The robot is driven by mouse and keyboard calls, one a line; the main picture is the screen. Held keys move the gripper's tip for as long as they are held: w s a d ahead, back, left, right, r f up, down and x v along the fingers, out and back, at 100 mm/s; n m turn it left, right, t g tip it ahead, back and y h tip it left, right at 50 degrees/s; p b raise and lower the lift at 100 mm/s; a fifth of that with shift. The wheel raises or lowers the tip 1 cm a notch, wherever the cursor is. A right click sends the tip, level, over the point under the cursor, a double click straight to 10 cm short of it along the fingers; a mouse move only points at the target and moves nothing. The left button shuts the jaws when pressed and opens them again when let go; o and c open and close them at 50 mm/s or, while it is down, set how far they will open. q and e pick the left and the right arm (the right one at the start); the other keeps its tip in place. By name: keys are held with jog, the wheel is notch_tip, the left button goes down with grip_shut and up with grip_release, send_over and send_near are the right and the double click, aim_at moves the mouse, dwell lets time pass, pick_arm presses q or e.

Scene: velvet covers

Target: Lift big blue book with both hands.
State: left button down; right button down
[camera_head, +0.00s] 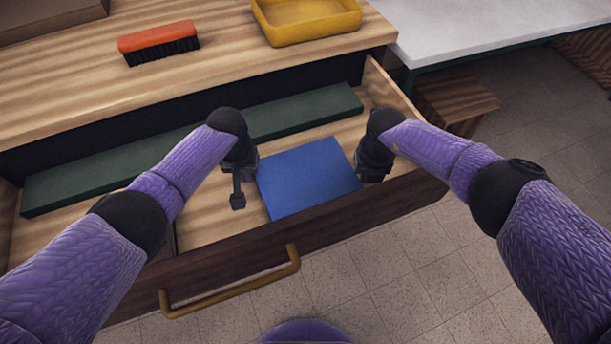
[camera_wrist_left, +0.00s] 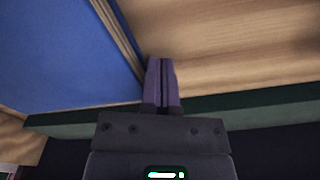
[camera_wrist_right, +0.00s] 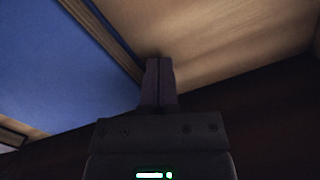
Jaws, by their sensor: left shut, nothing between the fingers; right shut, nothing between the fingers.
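The big blue book (camera_head: 305,177) lies flat in the open drawer (camera_head: 225,229). My left gripper (camera_head: 243,168) points down at the book's left side, and my right gripper (camera_head: 374,160) points down at its right side. In the left wrist view, the shut fingers (camera_wrist_left: 161,66) are beside the book's edge, with the blue cover (camera_wrist_left: 75,50) at left. In the right wrist view, the shut fingers (camera_wrist_right: 160,68) are likewise beside the book (camera_wrist_right: 60,65). Both grippers are empty. Whether the fingertips touch the book cannot be told.
A long dark green object (camera_head: 300,112) lies along the drawer's back. The drawer has a brass-coloured handle (camera_head: 232,283). An orange brush (camera_head: 158,42) and a yellow tray (camera_head: 309,22) are on the wooden top above. A wooden stool (camera_head: 455,102) stands at right.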

jog(key=shift+a, duration=0.1)
pick_arm(q)
jog(key=shift+d+r, duration=0.1)
jog(key=shift+d, duration=0.5)
pick_arm(e)
jog(key=shift+a+r, duration=0.1)
jog(key=shift+a, duration=0.5)
